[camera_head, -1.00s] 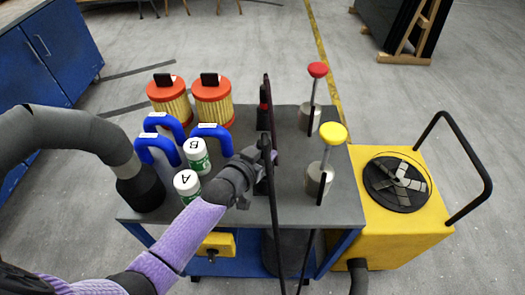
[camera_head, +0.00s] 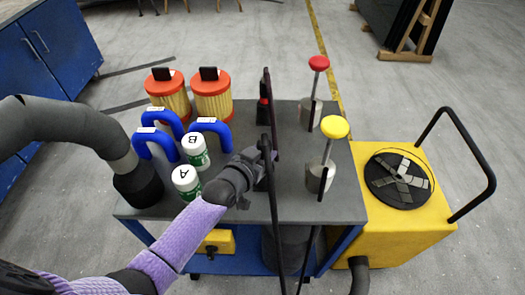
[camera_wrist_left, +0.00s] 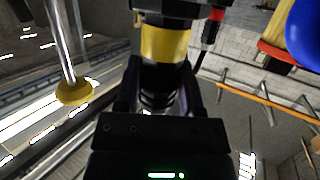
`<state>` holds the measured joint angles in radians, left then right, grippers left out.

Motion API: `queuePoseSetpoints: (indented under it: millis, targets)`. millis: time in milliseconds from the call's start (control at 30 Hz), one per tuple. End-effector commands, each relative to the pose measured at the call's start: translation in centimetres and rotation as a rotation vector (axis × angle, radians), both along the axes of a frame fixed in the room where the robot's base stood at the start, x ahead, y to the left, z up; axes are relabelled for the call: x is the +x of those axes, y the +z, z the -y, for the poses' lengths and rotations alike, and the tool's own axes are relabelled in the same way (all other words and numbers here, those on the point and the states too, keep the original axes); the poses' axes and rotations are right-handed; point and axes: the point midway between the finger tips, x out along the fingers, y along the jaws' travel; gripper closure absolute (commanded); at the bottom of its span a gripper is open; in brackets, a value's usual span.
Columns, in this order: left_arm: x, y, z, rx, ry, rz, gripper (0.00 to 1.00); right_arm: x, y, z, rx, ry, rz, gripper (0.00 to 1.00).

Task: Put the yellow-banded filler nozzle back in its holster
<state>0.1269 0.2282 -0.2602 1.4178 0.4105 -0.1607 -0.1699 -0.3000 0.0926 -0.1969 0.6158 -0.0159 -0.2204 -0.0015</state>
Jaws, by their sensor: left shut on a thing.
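My left gripper (camera_head: 264,168) is shut on the yellow-banded filler nozzle. In the left wrist view, the nozzle's yellow band (camera_wrist_left: 163,44) and black body stand between the fingers (camera_wrist_left: 160,85). In the head view the gripper and dark uprights mostly hide the nozzle, over the middle of the grey cart top. A red-banded black nozzle (camera_head: 264,112) stands farther back; its red band also shows in the left wrist view (camera_wrist_left: 209,32). I cannot clearly make out the yellow nozzle's holster or whether the nozzle touches it. My right gripper is not in view.
A grey tube (camera_head: 70,122) arches in. Red-knobbed (camera_head: 319,63) and yellow-knobbed (camera_head: 335,127) plungers stand right.

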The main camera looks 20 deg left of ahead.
Motion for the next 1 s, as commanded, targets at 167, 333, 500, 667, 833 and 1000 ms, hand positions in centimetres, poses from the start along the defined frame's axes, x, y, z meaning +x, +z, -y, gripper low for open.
queuePoseSetpoints:
  millis: [167,333,500,667,833,1000]
  targets:
    - [0.0,0.1,0.0,0.0,0.0,0.002,1.0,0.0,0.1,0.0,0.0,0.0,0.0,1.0]
    - [0.0,0.1,0.0,0.0,0.0,0.002,1.0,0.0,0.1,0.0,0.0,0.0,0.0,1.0]
    - [0.0,-0.1,0.0,0.0,0.0,0.002,1.0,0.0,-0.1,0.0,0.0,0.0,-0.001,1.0]
    - [0.0,-0.5,0.0,0.0,0.0,0.002,1.0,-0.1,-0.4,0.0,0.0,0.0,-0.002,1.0]
    - [0.0,-0.9,0.0,-0.001,0.0,0.003,1.0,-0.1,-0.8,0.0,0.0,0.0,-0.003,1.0]
    - [0.0,-1.2,0.0,0.0,0.0,0.001,0.47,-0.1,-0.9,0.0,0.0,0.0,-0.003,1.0]
